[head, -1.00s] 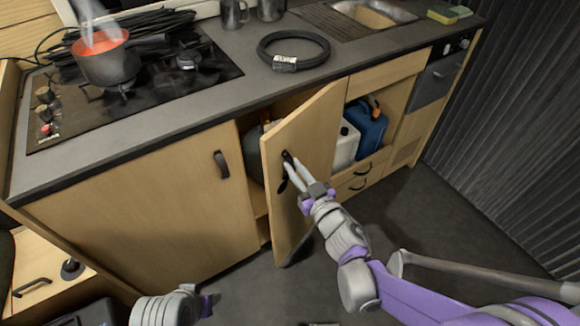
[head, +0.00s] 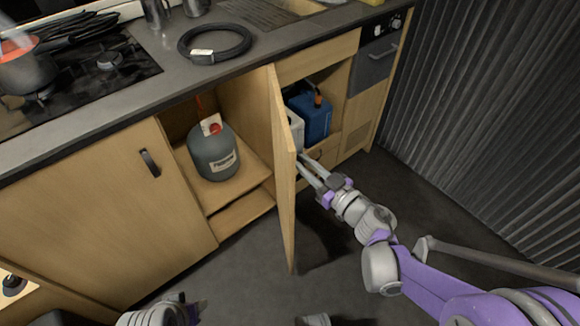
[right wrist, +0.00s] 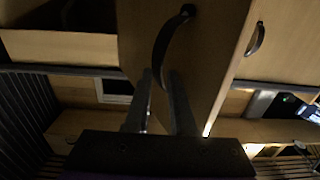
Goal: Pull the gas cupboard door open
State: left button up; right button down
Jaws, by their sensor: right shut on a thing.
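The gas cupboard door (head: 285,210) stands swung well out from the counter front, seen nearly edge-on. In the open cupboard (head: 245,170) a grey gas bottle (head: 213,155) with a red cap and a tag stands upright. My right gripper (head: 303,165) is on the door's outer side, at its handle, which the door edge hides in the head view. In the right wrist view the dark curved handle (right wrist: 166,42) runs down between the fingers of my right gripper (right wrist: 160,85), which is shut on it. My left gripper (head: 195,308) is low at the bottom edge, its jaws unclear.
A black coiled hose (head: 215,42) lies on the worktop. A blue container (head: 312,115) stands in the compartment behind the door. The floor (head: 235,275) in front is clear; a ribbed wall (head: 480,120) stands at right.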

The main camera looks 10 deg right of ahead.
pick_arm(q)
jog(key=shift+s+d+r+p, duration=0.15)
jog(key=shift+d+r+p, duration=0.25)
jog(key=shift+r+p, duration=0.3)
pick_arm(e)
jog(key=w+d+n+g+y, duration=0.3)
jog(key=d, duration=0.4)
jog(key=w+d+n+g+y, duration=0.3)
jog(key=d+g+y, duration=0.1)
jog(key=d, duration=0.4)
jog(key=shift+w+r, duration=0.2)
jog(key=shift+w, duration=0.05)
jog(key=c, duration=1.2)
grip_release()
jog(key=shift+o, duration=1.3)
jog(key=shift+w+a, duration=0.1)
jog(key=shift+a, duration=0.05)
pick_arm(q)
jog(key=shift+s+a+r+p, duration=0.1)
jog(key=shift+r+p, duration=0.6)
jog(key=shift+r, duration=0.15)
pick_arm(e)
jog(key=v, duration=1.1)
